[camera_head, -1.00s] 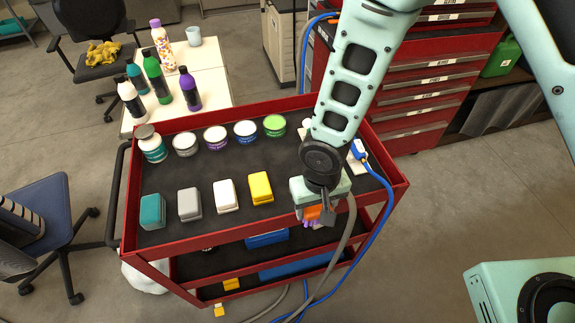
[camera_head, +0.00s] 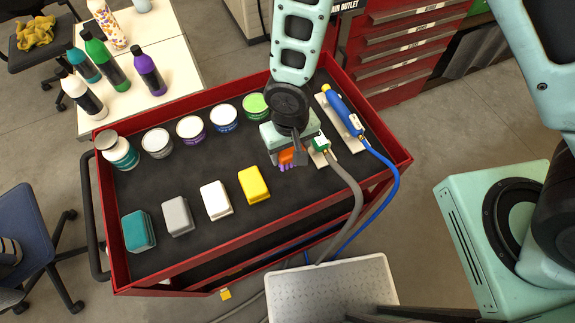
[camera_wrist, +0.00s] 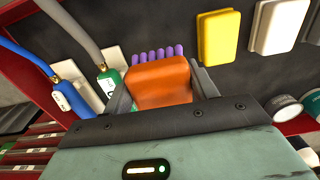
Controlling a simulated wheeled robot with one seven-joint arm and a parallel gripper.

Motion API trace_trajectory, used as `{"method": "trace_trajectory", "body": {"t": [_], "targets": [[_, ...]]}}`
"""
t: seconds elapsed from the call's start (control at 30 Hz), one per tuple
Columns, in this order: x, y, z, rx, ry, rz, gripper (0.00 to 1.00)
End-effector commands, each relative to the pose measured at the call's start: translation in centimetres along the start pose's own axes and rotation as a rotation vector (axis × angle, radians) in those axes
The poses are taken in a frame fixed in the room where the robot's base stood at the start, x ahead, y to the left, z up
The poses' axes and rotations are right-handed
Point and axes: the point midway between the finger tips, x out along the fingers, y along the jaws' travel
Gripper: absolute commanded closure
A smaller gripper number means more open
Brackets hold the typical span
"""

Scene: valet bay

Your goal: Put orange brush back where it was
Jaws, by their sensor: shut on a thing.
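The orange brush (camera_wrist: 160,82) is a block with purple bristles. My gripper (camera_wrist: 163,92) is shut on it, with a finger on each side in the wrist view. In the head view the brush (camera_head: 288,157) shows below my gripper (camera_head: 290,155), over the dark top of the red cart (camera_head: 190,247). It is to the right of the yellow brush (camera_head: 254,185) and below the green-lidded tub (camera_head: 256,105). I cannot tell whether the bristles touch the cart top.
White (camera_head: 216,200), grey (camera_head: 178,216) and teal (camera_head: 138,231) blocks continue the row leftward. Several lidded tubs stand behind. Hose tools, one blue (camera_head: 343,110) and one green-ended (camera_head: 321,145), lie close on the right. Bare cart top lies right of the yellow block.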

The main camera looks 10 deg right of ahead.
Motion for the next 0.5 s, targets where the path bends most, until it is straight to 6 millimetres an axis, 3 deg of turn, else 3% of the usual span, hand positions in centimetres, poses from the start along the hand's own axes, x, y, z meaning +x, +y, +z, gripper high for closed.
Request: {"method": "trace_trajectory", "body": {"t": [0.2, 0.5], "targets": [[3.5, 0.0, 0.2, -0.003, -0.004, 0.003, 0.6], [6.2, 0.0, 0.1, -0.003, -0.003, 0.003, 0.6]]}}
